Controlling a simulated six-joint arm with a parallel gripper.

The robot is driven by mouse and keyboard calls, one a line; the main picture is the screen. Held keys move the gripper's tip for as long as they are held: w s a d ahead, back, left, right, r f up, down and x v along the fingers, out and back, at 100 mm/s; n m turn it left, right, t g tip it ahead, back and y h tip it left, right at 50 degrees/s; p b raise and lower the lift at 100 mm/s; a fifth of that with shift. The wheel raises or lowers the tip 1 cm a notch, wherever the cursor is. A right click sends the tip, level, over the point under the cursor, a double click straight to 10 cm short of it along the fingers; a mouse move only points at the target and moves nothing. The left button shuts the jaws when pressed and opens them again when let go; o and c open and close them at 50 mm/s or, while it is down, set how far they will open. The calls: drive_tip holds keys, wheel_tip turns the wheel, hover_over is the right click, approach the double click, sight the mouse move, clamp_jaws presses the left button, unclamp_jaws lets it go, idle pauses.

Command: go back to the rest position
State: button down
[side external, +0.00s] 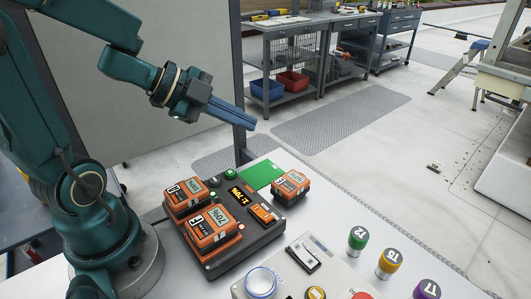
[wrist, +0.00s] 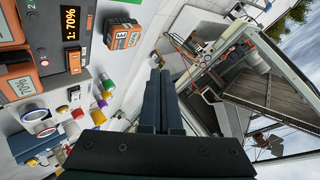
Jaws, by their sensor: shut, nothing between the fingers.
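My gripper (side external: 252,123) is shut and empty, with its blue fingers together. In the side external view it is held in the air above and behind the table, clear of everything on it. In the wrist view the shut fingers (wrist: 163,80) point away over the table edge. My teal arm is raised at the left of the side external view, and its base stands at the table's left end.
A dark charger (side external: 235,235) holds orange battery packs (side external: 213,227). Another orange pack (side external: 290,187) stands beside a green pad (side external: 262,175). The air around my gripper is free.

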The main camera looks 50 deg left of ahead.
wheel_tip(320, 180, up, 9)
drive_tip(key=w+n+t+y, duration=0.1)
drive_tip(key=n+t+y, duration=0.4)
drive_tip(key=n, duration=0.4)
drive_tip(key=s+d+f+n+g, duration=0.2)
drive_tip(key=s+f+n+g, duration=0.1)
drive_tip(key=s, duration=0.3)
drive_tip(key=s+d+f+n+g+h, duration=0.1)
drive_tip(key=s+d+f+n+g, duration=0.2)
drive_tip(key=s+f+g, duration=0.3)
drive_tip(key=shift+s+d, duration=0.25)
drive_tip(key=shift+s, duration=0.15)
